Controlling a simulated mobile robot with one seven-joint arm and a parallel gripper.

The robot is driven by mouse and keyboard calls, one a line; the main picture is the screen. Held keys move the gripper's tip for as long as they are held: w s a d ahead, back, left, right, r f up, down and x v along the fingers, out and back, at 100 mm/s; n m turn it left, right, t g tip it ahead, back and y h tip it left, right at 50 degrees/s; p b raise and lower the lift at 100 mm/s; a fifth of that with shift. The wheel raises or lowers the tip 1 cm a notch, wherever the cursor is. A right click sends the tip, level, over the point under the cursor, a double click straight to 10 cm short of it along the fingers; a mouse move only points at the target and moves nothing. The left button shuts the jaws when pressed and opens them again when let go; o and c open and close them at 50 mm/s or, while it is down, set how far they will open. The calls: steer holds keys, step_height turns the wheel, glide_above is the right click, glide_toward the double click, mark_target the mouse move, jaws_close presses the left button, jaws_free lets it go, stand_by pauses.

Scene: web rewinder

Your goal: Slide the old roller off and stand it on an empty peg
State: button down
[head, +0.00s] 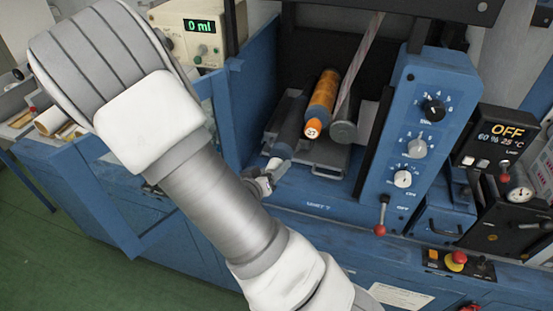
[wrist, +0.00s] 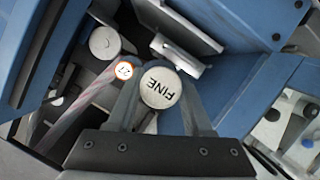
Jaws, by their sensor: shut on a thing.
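A dark roller (head: 291,126) lies lengthwise in the blue machine's bay in the head view. Which roller is the old one is not marked. The dark roller's far end is hidden in the bay. I cannot make out any empty peg.
A grey roller end (head: 343,132) with a striped web (head: 358,68) stands right of the orange roller. A blue control panel (head: 412,135) with knobs and a red-tipped lever (head: 380,230) borders the bay. My arm covers much of the left side.

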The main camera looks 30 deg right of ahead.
steer(key=shift+s, duration=0.1)
jaws_free()
stand_by(0.4)
steer(key=shift+a, duration=0.1)
